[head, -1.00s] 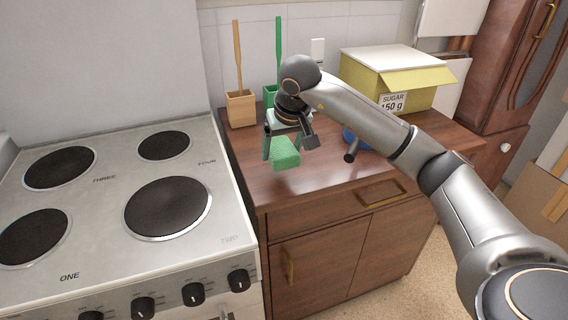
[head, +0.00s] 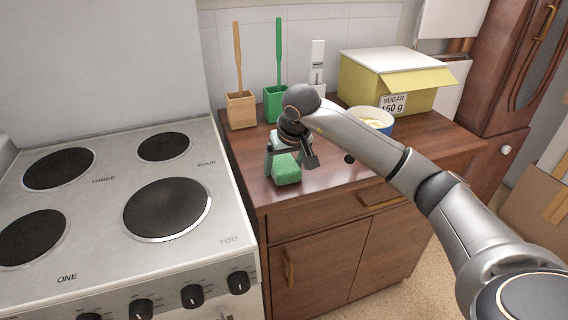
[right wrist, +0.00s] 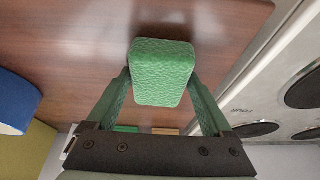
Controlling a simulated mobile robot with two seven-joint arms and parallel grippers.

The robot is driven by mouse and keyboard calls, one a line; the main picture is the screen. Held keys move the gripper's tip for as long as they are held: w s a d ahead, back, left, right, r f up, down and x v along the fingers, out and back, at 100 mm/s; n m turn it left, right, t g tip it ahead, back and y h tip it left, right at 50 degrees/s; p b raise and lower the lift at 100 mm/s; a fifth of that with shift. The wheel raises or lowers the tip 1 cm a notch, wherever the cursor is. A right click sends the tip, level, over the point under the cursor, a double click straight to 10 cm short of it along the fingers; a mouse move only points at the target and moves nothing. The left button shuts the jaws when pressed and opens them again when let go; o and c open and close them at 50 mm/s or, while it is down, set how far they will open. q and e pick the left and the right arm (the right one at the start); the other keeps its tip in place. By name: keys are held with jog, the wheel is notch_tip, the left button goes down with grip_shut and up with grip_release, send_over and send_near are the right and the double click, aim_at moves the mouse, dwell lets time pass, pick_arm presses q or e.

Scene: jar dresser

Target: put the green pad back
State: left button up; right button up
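The green pad (head: 286,169) is a small block with a rough surface, near the front left of the wooden dresser top (head: 330,178). My right gripper (head: 285,160) points down at it. In the right wrist view the pad (right wrist: 162,72) sits at the fingertips, with one finger along each side, and the gripper is shut on it. I cannot tell whether the pad's underside touches the dresser top. My left gripper is not in view.
A wooden holder (head: 241,110) and a green holder (head: 273,103), each with an upright handle, stand at the back left. A blue bowl (head: 388,129) and yellow sugar box (head: 375,82) stand right. The stove (head: 100,235) adjoins the dresser's left side.

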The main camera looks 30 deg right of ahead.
jog(key=shift+o, duration=0.9)
jog(key=shift+r, duration=0.2)
jog(key=d+p+v, duration=0.1)
jog(key=v, duration=1)
jog(key=shift+s+a+r+p, duration=0.2)
jog(key=shift+a+r+p, duration=0.1)
jog(key=shift+a+r, duration=0.15)
jog(key=shift+a+f, duration=0.1)
jog(key=shift+a, duration=0.05)
